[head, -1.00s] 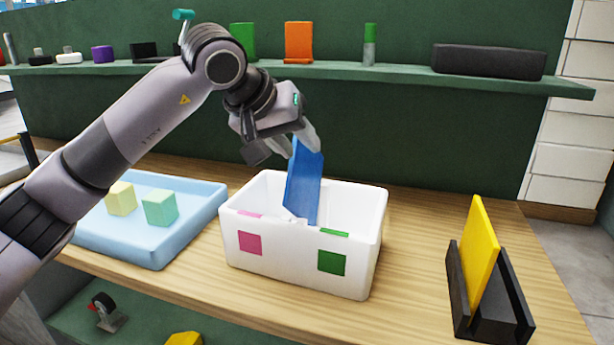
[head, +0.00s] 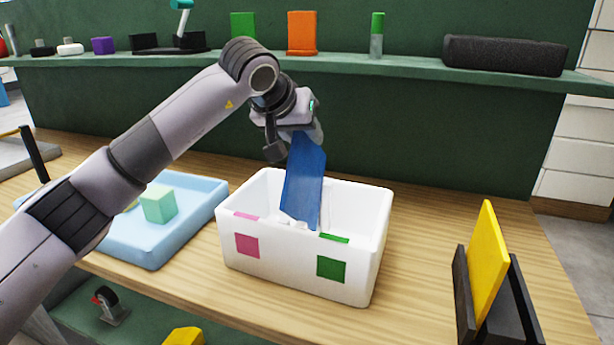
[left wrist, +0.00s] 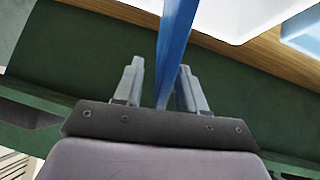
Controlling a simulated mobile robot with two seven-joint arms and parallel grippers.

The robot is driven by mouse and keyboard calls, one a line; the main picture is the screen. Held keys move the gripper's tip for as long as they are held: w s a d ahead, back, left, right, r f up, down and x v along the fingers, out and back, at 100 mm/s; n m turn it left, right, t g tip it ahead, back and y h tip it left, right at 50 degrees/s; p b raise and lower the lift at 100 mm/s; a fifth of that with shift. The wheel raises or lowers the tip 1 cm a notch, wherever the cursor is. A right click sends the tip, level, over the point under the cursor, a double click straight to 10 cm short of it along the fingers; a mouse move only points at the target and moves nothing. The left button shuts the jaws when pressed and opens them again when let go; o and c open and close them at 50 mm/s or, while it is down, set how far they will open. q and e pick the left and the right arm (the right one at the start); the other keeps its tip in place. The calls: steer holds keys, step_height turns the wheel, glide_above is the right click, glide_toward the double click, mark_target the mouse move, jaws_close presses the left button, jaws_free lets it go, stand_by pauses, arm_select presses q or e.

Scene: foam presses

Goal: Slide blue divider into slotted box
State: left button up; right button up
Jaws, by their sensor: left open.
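The blue divider (head: 303,185) stands tilted with its lower end inside the white slotted box (head: 290,263). Its lower edge is partly hidden by the box's front wall, so I cannot tell whether it sits in a slot. The box has a pink and a green square on its front. My left gripper (head: 295,138) is at the divider's upper edge, above the box. In the left wrist view, its two fingers (left wrist: 158,85) are open on either side of the blue divider (left wrist: 174,40), with a visible gap on the left. My right gripper is not in view.
A light blue tray (head: 205,222) with a green block (head: 158,204) stands left of the box. A yellow panel (head: 487,262) stands in a black holder (head: 520,315) at right. A green shelf (head: 350,66) with several objects runs behind. Bare table lies right of the box.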

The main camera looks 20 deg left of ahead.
arm_select(q)
jaws_close()
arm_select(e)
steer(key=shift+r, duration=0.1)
arm_select(q)
steer(key=shift+r, duration=0.2)
